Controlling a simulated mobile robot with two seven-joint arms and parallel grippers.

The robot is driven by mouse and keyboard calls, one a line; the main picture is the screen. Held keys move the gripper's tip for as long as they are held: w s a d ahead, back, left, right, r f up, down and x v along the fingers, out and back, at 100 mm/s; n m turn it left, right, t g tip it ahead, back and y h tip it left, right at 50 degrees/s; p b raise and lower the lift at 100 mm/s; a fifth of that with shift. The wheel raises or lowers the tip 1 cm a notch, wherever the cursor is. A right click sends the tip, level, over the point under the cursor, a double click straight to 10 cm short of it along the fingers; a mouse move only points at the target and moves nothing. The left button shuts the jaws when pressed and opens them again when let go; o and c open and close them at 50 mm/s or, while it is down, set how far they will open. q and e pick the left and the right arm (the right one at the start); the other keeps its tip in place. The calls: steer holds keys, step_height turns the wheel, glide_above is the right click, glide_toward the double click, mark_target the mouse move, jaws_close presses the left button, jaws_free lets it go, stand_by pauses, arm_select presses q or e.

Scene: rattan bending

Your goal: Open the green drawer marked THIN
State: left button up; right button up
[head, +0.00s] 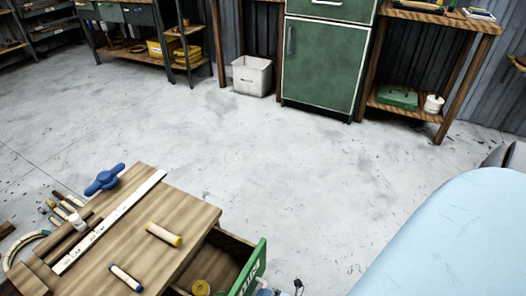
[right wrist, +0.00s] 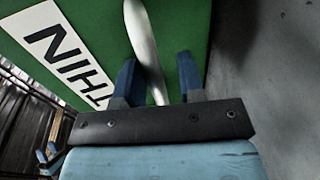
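The drawer's green front (head: 250,271) stands out from the wooden-topped bench at the bottom of the head view, so the drawer is open. Its inside shows, with a yellow round thing (head: 201,287) in it. In the right wrist view the green front (right wrist: 185,22) carries a white label (right wrist: 62,50) reading THIN. A pale metal handle (right wrist: 143,40) runs between the blue fingers of my right gripper (right wrist: 158,62). The fingers are apart on either side of the handle, with a gap visible on the right.
The bench top (head: 180,205) holds a blue winged tool (head: 104,180), a long white rule (head: 110,222), a yellow-ended cylinder (head: 163,234) and a blue-ended one (head: 126,278). A green cabinet (head: 325,62) and white bin (head: 252,75) stand behind. The grey floor between is clear.

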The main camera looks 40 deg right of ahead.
steer(key=shift+o, duration=0.2)
steer(key=shift+w+r, duration=0.1)
arm_select(q)
steer(key=shift+r, duration=0.1)
steer(key=r+t+p, duration=0.1)
steer(key=r+p, duration=0.1)
steer(key=r+t+p, duration=0.1)
steer(key=r+p, duration=0.1)
steer(key=r, duration=0.1)
steer(key=shift+a+r+n, duration=0.2)
steer(key=shift+r+n, duration=0.1)
arm_select(e)
steer(key=v, duration=1.3)
steer(key=shift+s+d, duration=0.15)
steer(key=shift+s, duration=0.25)
